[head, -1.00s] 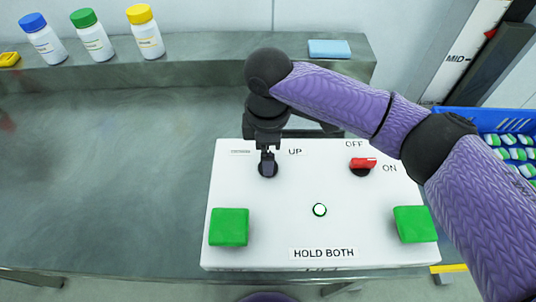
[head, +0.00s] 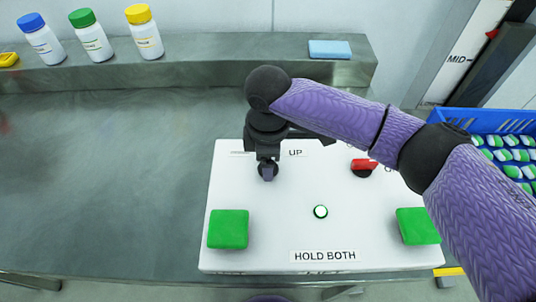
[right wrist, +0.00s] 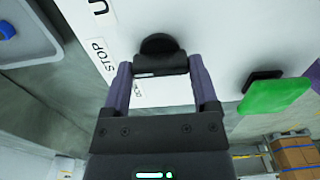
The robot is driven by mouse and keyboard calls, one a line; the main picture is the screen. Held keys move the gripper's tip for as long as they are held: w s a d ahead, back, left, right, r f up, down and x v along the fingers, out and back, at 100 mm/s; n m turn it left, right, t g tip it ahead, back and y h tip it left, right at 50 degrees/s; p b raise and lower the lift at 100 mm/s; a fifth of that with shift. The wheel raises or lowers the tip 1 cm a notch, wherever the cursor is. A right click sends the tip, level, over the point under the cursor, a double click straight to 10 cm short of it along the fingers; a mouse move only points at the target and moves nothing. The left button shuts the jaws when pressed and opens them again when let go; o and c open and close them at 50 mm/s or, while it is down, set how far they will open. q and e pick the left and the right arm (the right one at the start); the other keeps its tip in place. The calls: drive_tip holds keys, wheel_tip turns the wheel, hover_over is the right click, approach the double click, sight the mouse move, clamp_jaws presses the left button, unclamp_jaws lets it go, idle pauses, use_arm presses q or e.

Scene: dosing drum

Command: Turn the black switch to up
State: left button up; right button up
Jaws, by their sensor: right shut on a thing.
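The black switch (head: 268,175) sits on the upper left of the white panel (head: 265,215), just left of the UP label (head: 295,153). My right gripper (head: 267,168) comes down over it and hides most of it in the head view. In the right wrist view, the switch's round base (right wrist: 158,43) and its black handle (right wrist: 160,64) show. The two purple fingers of my right gripper (right wrist: 161,78) are shut on the handle from both sides. I cannot tell which label the handle points at. My left gripper is not in view.
A red switch (head: 363,164) is at the panel's right, partly beside my arm. Green blocks (head: 228,229) (head: 417,225) sit at the front corners, with a round white button (head: 320,212) between. A blue crate (head: 490,120) stands at right. The bench left of the panel is clear.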

drive_tip(key=shift+r+m+p, duration=0.2)
drive_tip(key=shift+m+p, duration=0.1)
drive_tip(key=shift+p, duration=0.3)
drive_tip(key=m+p, duration=0.4)
drive_tip(key=p, duration=0.2)
drive_tip(key=shift+r, duration=0.1)
drive_tip(key=shift+f+m+p, duration=0.2)
drive_tip(key=shift+m+p, duration=1.4)
drive_tip(key=shift+m, duration=0.4)
drive_tip(key=shift+f+m, duration=0.1)
drive_tip(key=shift+m, duration=0.2)
drive_tip(key=o, duration=1)
drive_tip(key=shift+o, duration=0.6)
